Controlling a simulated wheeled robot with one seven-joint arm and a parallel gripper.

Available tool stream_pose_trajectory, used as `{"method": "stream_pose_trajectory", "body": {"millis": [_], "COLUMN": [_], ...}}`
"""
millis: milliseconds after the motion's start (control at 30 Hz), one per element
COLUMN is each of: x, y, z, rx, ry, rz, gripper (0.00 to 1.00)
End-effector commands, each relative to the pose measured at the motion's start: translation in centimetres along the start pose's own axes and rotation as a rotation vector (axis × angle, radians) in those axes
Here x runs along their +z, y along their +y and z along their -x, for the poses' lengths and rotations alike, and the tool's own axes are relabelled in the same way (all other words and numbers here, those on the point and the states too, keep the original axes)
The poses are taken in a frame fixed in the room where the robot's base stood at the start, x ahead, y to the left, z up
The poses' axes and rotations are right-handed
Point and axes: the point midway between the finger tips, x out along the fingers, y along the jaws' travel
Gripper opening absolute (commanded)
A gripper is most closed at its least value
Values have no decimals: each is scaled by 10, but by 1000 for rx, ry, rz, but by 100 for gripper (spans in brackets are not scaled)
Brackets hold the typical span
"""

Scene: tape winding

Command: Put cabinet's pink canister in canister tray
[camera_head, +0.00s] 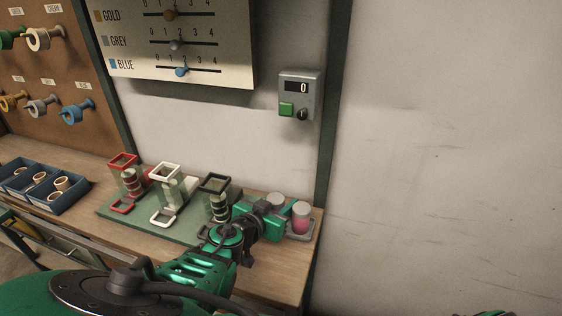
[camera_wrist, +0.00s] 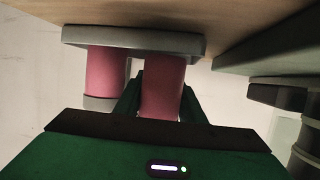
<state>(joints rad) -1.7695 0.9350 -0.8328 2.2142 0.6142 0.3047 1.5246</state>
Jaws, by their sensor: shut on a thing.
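Two pink canisters with grey lids are at the grey canister tray (camera_head: 300,237) at the bench's right end. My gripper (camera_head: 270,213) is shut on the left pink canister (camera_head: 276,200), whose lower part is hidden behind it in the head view. The other pink canister (camera_head: 300,218) stands upright just to its right. The wrist view is upside down. There the held canister (camera_wrist: 161,85) is between my fingers (camera_wrist: 160,105), its end against the tray (camera_wrist: 135,40). The other canister (camera_wrist: 105,72) stands in the tray beside it. I see no cabinet.
A green board (camera_head: 135,219) to the left carries red, white and black frames with stacked rings. A blue bin (camera_head: 75,197) with tape rolls is farther left. A button box (camera_head: 300,95) reading 0 hangs on the wall above. The wall is close behind the tray.

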Motion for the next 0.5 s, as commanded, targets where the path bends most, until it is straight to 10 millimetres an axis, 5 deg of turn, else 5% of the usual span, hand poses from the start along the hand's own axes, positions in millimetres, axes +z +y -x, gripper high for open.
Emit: {"method": "stream_pose_trajectory", "body": {"millis": [500], "x": [13], "y": [2], "z": [-7], "rx": [4], "ry": [-1], "rz": [-1], "gripper": [12]}}
